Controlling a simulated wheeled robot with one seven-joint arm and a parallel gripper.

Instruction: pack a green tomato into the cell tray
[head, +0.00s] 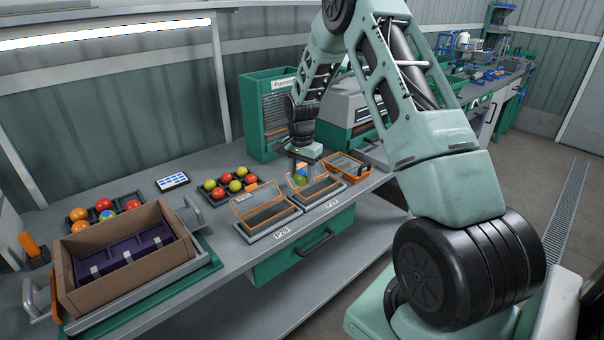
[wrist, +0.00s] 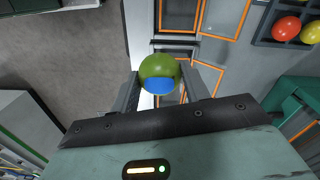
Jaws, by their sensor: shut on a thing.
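A green tomato (head: 300,179) with a blue patch is held above the bench at the right-hand orange-rimmed clear bin. It also shows in the wrist view (wrist: 159,72), between the two fingers. My gripper (head: 300,168) is shut on it. Part of the tomato is hidden by the fingers and the bin's clear wall in the head view. A purple insert with compartments (head: 128,252) lies in an open cardboard box (head: 150,284) at the front left, well away from my gripper. I see no tomato in its visible part.
A dark tray (head: 211,200) of red and yellow-green tomatoes stands left of the bins. Another dark tray (head: 78,227) holds orange and red ones behind the box. A second orange-rimmed bin (head: 258,203) stands nearby. A green cabinet (head: 262,120) rises behind.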

